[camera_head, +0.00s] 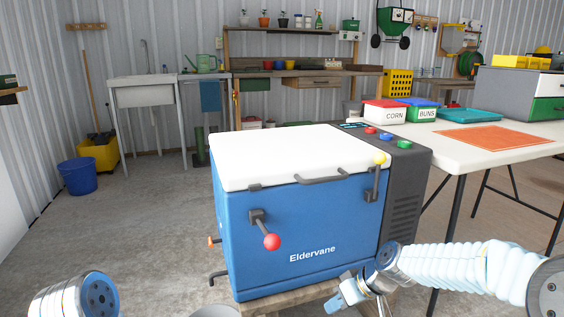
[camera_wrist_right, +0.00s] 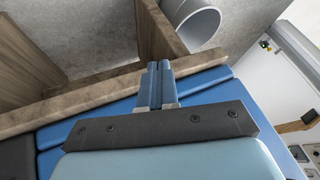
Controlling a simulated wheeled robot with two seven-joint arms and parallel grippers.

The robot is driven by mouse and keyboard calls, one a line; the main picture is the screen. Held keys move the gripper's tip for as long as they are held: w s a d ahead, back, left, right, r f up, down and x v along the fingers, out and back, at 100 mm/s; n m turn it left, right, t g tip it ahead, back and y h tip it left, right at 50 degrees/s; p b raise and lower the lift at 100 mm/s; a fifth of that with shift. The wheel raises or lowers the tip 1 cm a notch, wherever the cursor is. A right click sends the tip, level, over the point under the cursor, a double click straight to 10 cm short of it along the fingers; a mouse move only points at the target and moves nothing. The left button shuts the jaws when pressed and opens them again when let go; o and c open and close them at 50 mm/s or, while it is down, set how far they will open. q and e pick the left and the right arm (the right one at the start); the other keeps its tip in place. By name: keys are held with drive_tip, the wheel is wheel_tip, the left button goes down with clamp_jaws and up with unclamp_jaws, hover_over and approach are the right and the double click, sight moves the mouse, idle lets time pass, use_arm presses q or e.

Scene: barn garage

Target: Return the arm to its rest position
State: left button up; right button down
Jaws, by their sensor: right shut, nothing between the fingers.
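My right arm (camera_head: 450,267) reaches in from the right in the head view. My right gripper (camera_head: 338,300) is low in front of the blue Eldervane machine (camera_head: 290,240), near its lower right front. In the right wrist view the two blue fingers of the right gripper (camera_wrist_right: 160,70) lie side by side, shut and empty. I cannot tell whether the gripper touches the machine. Of my left arm, only a rounded link (camera_head: 80,297) shows at the bottom left; its gripper is out of view.
The machine has a red-knobbed lever (camera_head: 271,241) and a yellow-knobbed lever (camera_head: 379,159) projecting at the front. It sits on a wooden stand (camera_head: 290,298). A white table (camera_head: 480,140) stands at the right. A grey round container (camera_head: 215,311) is below.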

drive_tip(key=s+f+m+g+h, duration=0.15)
drive_tip(key=s+f, duration=0.35)
drive_tip(key=f, duration=0.5)
drive_tip(key=s+f+m+h, duration=0.1)
drive_tip(key=s+f+m, duration=0.25)
drive_tip(key=f, duration=0.65)
drive_tip(key=s+a+f+m+g, duration=0.1)
drive_tip(key=s+f, duration=0.3)
drive_tip(key=s, duration=0.3)
drive_tip(key=s+f+m, duration=0.1)
drive_tip(key=s+f, duration=0.4)
drive_tip(key=s, duration=0.1)
wheel_tip(320, 180, up, 12)
drive_tip(key=s+a+p, duration=0.1)
drive_tip(key=p, duration=1.1)
drive_tip(key=shift+m, duration=0.3)
drive_tip(key=shift+y, duration=0.25)
